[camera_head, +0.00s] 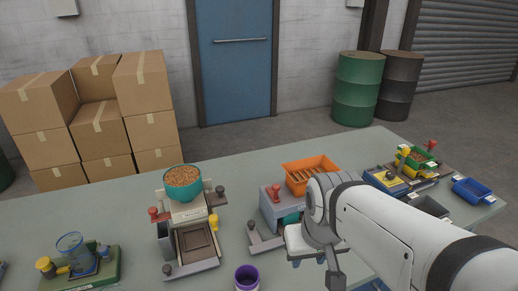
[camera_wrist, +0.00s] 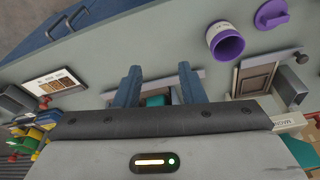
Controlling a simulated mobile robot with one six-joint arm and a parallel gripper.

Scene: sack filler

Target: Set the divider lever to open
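No part is clearly marked as the divider lever, so I cannot tell which one it is or how it is set. In the head view, a grey machine (camera_head: 270,205) under an orange tray has a red knob and a dark-knobbed lever (camera_head: 250,227) on its left. A second machine (camera_head: 188,212) under a teal bowl has red, dark and yellow knobs. In the wrist view, my gripper (camera_wrist: 158,76) is open, its blue fingers apart above the table. A machine with a teal part (camera_wrist: 156,100) lies below and between them, partly hidden. My arm covers part of that area in the head view.
A purple cup (camera_head: 247,278) stands at the table's front; it also shows in the wrist view (camera_wrist: 226,42). A green-based machine (camera_head: 85,272) is at left. Another machine (camera_head: 398,180), a blue bin (camera_head: 472,190) and a grey bin (camera_head: 430,206) are at right.

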